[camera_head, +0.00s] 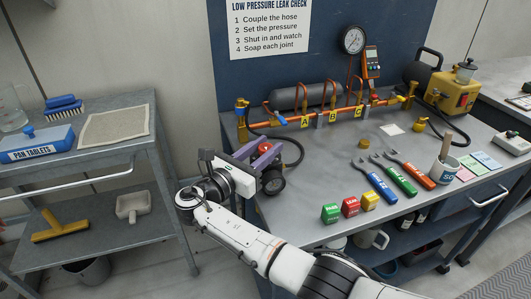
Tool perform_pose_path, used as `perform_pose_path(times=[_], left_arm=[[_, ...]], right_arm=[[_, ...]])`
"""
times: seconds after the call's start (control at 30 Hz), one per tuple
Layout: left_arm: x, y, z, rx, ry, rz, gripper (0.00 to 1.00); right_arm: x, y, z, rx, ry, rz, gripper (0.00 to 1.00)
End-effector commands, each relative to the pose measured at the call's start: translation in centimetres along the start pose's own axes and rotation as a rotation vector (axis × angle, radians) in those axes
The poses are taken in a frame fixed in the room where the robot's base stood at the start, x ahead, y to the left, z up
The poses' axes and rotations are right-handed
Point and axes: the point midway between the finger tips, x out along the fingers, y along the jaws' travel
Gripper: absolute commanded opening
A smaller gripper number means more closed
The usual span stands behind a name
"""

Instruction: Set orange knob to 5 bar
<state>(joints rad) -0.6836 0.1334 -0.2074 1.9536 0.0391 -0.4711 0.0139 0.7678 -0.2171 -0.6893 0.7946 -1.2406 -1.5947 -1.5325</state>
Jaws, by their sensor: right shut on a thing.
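My right gripper (258,157) is at the left front of the bench, its purple-grey fingers shut at a small regulator with a dark round gauge (273,184). A small reddish-orange bit, which looks like the orange knob (265,147), shows at the fingers; the rest of it is hidden by them. The gauge face is too small and turned to read. A larger white dial (353,40) stands on the pipe at the back; its pressure cannot be read. My left gripper is not in view.
A copper pipe manifold (335,116) with yellow tags runs along the back of the bench (310,215). Green, red and yellow blocks (350,206) and several coloured-handled wrenches (404,178) lie in front. A yellow pump (452,92) is at right. A grey cart (130,102) stands left.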

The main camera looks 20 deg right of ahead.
Motion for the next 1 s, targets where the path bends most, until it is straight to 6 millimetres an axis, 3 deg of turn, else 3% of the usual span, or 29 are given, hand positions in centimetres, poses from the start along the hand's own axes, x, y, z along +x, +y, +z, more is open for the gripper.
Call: perform_pose_path(times=[0.43, 0.47, 0.57, 0.87, 1.0], left_arm=[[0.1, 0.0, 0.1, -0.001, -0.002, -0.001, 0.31], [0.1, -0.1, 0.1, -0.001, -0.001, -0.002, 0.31], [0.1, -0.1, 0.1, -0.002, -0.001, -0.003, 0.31], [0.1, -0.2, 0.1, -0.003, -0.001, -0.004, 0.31], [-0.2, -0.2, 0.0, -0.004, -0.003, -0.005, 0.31]], right_arm=[[0.1, 0.0, 0.2, 0.003, -0.003, -0.012, 0.08], [0.1, 0.0, 0.2, 0.003, -0.003, -0.011, 0.32], [0.1, 0.0, 0.2, 0.002, -0.003, -0.011, 0.49], [0.1, 0.0, 0.2, 0.002, -0.001, -0.010, 0.49], [0.1, 0.0, 1.5, 0.004, -0.002, -0.010, 0.49]])
